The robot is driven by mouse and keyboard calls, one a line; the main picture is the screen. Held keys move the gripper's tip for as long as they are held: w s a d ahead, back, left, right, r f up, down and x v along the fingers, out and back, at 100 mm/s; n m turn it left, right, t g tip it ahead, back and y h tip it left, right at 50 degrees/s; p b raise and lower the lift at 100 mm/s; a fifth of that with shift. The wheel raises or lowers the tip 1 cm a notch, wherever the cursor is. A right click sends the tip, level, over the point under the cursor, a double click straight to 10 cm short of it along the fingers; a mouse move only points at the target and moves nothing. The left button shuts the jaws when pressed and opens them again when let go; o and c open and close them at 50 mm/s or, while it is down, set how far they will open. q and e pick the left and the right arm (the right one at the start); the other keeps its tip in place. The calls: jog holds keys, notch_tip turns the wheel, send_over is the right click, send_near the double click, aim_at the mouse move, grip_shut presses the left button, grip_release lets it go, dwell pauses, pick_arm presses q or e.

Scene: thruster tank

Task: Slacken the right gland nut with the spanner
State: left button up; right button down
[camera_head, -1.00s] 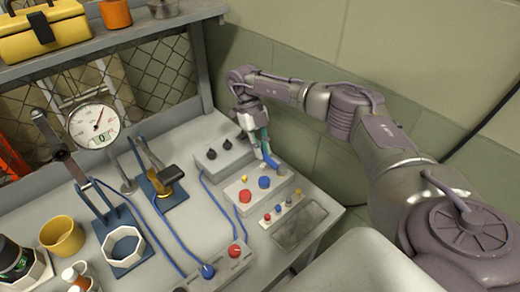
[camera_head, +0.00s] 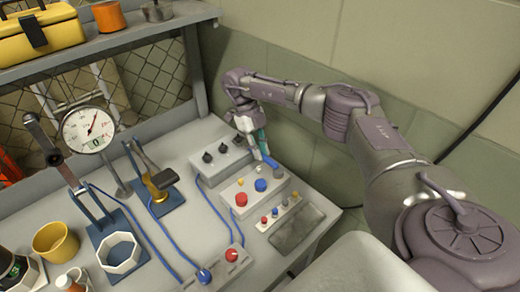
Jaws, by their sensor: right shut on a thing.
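My right gripper (camera_head: 251,128) points down above the back right of the bench and is shut on a slim teal and blue tool (camera_head: 261,143). Its handle colour shows, and I take it for the spanner. The jaws of the tool are too small to make out. Its lower end hangs close behind the box with the red and blue buttons (camera_head: 250,192); whether it touches anything there I cannot tell. I cannot clearly pick out the right gland nut. My left gripper is not in view.
A grey box with black knobs (camera_head: 217,160) stands just left of the tool. A dial gauge (camera_head: 90,130), a brass fitting on a blue stand (camera_head: 165,179), a white octagonal ring (camera_head: 119,253) and a yellow cup (camera_head: 55,242) stand further left. Blue cables cross the bench. A wall rises behind.

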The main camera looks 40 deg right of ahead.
jog(key=shift+r+p, duration=0.95)
jog(key=shift+r, duration=0.25)
jog(key=shift+r, duration=0.1)
jog(key=shift+s+r+p, duration=0.1)
jog(key=shift+p, duration=0.25)
jog(key=shift+s+d+r+p, duration=0.15)
jog(key=shift+s+r+p, duration=0.45)
jog(key=shift+s+p, duration=0.5)
jog(key=shift+s+d+r+p, duration=0.1)
jog(key=shift+s+r+p, duration=0.55)
jog(key=shift+p, duration=0.75)
jog(key=shift+s+p, duration=0.3)
jog(key=shift+s, duration=0.05)
